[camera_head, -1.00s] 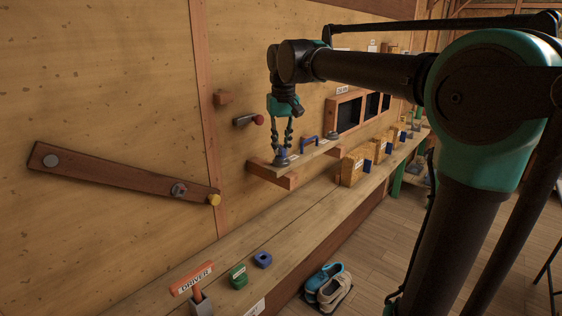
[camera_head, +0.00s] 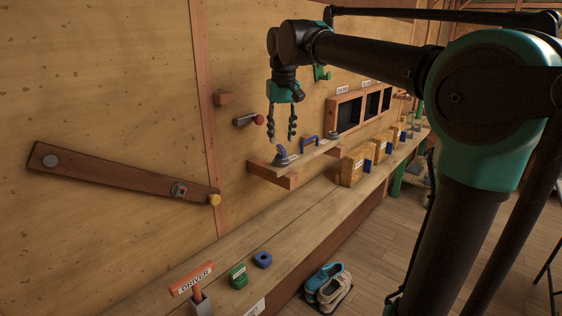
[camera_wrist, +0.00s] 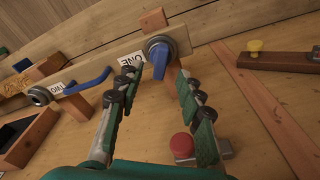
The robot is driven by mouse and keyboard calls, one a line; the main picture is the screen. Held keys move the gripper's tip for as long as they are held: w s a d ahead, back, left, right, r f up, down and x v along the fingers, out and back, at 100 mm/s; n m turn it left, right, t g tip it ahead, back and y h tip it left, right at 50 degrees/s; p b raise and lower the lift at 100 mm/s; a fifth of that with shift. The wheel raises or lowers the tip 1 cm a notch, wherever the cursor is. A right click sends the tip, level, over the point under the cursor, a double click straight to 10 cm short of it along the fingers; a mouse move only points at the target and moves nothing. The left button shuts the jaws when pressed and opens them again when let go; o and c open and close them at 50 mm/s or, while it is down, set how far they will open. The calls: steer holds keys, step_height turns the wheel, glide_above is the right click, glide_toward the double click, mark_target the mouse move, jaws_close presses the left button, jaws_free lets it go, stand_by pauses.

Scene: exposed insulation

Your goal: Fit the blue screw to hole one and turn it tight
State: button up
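The blue screw (camera_head: 282,154) stands upright in the grey collar at the near end of the wooden ledge (camera_head: 264,170). In the wrist view the blue screw (camera_wrist: 160,62) sits in a grey ring beside a label reading ONE. How deep it sits cannot be told. My gripper (camera_head: 281,140) is open and empty just above the screw, its fingers on either side and apart from it. It also shows in the wrist view (camera_wrist: 158,75). The orange-handled driver (camera_head: 193,279) stands in a grey holder at the front of the bench.
A blue handle (camera_head: 309,139) and a second grey collar (camera_wrist: 40,95) are farther along the ledge. A red-knobbed lever (camera_head: 250,120) sticks out of the wall nearby. A green block (camera_head: 238,276) and blue nut (camera_head: 262,260) lie on the bench. Several wooden boxes stand right.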

mark_target(282, 148)
steer(key=shift+s+r, duration=0.1)
steer(key=shift+r, duration=2.55)
